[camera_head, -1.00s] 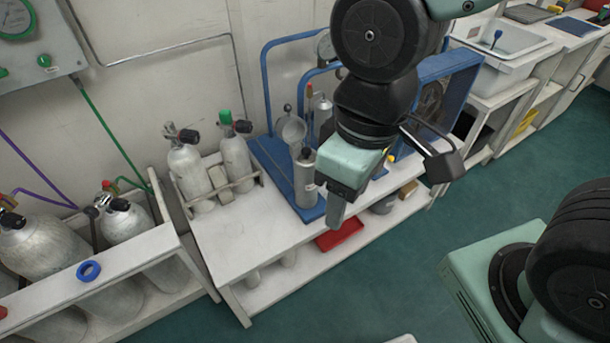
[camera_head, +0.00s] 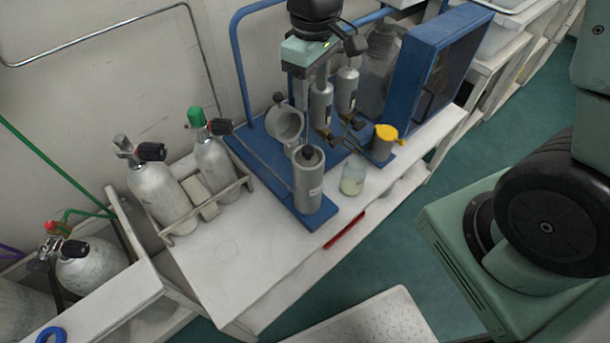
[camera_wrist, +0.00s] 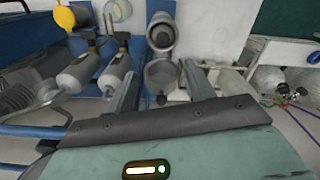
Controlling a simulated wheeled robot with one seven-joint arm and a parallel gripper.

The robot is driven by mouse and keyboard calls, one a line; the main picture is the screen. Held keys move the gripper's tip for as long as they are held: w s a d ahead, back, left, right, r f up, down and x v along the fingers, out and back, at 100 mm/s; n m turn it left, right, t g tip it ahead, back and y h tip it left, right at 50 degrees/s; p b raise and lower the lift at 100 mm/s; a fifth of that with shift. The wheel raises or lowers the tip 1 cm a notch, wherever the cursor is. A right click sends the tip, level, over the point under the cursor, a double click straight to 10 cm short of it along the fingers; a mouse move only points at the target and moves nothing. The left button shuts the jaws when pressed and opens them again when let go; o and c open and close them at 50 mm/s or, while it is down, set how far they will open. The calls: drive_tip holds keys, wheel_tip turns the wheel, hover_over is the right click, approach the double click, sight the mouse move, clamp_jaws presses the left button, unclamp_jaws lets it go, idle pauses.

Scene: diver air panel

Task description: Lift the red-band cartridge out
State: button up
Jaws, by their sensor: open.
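I cannot make out a red band on any cartridge in these views. A grey cylinder with a dark top (camera_head: 308,183) stands upright at the front of the blue skid; it also shows in the wrist view (camera_wrist: 161,32). Two more grey cylinders (camera_head: 321,101) (camera_head: 347,88) stand to the right. My gripper (camera_head: 307,95) is open and empty, pointing down above the skid; its two fingers also show in the wrist view (camera_wrist: 162,80). Contact is not visible.
The blue skid frame (camera_head: 240,70) rises close behind my gripper. A glass jar (camera_head: 354,178) and a yellow-topped canister (camera_head: 385,142) stand at right. Two pale air cylinders (camera_head: 160,195) sit in a rack at left. The bench top (camera_head: 225,260) is clear in front.

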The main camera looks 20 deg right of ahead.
hover_over(308, 149)
drive_tip(key=f, duration=0.9)
drive_tip(key=shift+d+f, duration=0.3)
drive_tip(key=shift+a+f, duration=0.15)
drive_tip(key=shift+f, duration=1.3)
drive_tip(key=shift+a+f, duration=0.1)
drive_tip(key=shift+f, duration=1.3)
clamp_jaws()
